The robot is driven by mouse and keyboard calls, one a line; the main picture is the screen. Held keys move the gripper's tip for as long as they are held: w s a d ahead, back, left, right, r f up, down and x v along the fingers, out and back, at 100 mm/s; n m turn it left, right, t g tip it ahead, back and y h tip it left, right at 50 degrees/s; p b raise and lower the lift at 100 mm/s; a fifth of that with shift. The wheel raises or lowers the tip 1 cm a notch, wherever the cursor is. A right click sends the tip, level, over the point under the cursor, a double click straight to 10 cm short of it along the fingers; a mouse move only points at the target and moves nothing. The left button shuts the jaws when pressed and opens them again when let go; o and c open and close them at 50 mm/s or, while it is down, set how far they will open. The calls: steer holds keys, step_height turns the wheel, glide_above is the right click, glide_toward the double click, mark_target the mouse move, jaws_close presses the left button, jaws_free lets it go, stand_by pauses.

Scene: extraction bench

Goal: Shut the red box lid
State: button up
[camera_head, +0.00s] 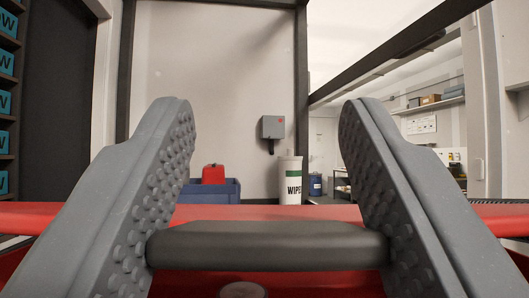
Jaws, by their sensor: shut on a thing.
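The red box lid (280,213) spans the lower part of the head view as a red surface behind and below a thick dark grey handle bar (268,246). My gripper (267,115) has its two grey, studded fingers on either side of the bar. The fingers press on the two ends of the handle, and their tips reach up past it. A small round part (243,290) shows at the bottom edge under the handle. The rest of the box is out of view or hidden by my fingers, and I cannot tell how far the lid is open.
Behind the lid stand a white wipes tub (290,180) and a blue bin (228,190) with a small red box (213,174). A grey box (273,127) hangs on the back wall. Dark shelves with blue boxes (6,62) stand at the left.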

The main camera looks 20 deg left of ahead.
steer(key=shift+s+d+f, duration=0.1)
steer(key=shift+f, duration=0.95)
steer(key=o, duration=1.4)
